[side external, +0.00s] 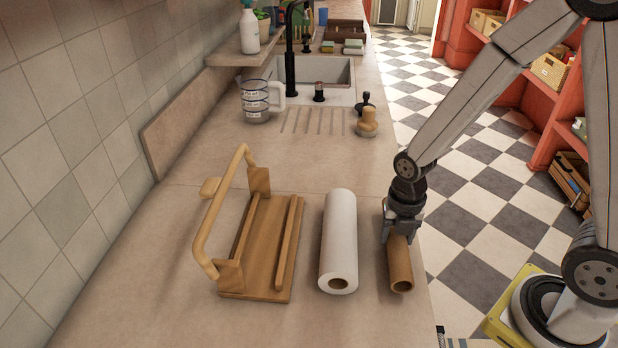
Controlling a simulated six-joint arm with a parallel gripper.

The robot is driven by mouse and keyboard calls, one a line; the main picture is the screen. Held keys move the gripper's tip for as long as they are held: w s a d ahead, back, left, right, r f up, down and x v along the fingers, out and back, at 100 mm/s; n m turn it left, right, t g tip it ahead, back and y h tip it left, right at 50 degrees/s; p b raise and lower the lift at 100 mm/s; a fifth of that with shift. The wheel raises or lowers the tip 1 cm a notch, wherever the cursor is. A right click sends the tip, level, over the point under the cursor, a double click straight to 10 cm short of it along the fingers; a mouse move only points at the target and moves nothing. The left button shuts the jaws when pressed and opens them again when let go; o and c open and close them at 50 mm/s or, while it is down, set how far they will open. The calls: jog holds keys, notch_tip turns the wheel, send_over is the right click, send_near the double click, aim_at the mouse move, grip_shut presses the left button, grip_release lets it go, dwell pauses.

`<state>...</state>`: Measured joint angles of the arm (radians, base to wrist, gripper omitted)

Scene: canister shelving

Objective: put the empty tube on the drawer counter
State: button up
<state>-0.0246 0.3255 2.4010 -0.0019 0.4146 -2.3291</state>
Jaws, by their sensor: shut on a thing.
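The empty tube (400,268) is a bare brown cardboard roll near the right edge of the counter (372,320), its open end toward the camera. My gripper (401,236) points down at the tube's far end and is shut on it. The tube lies about level, at or just above the counter; I cannot tell whether it touches. Its far end is hidden by my gripper. A full white paper roll (339,235) lies on the counter to the left of the tube, apart from it.
A wooden roll holder (262,245) with a raised arm lies left of the white roll. Farther back are a measuring jug (255,101), a wooden-handled brush (367,122), a sink (325,75) and a black faucet (291,60). The counter's right edge drops to the checkered floor.

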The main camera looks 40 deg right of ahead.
jog(key=shift+f, duration=0.7)
jog(key=shift+f, duration=0.15)
jog(key=o, duration=1.2)
jog(key=shift+r, duration=6.2)
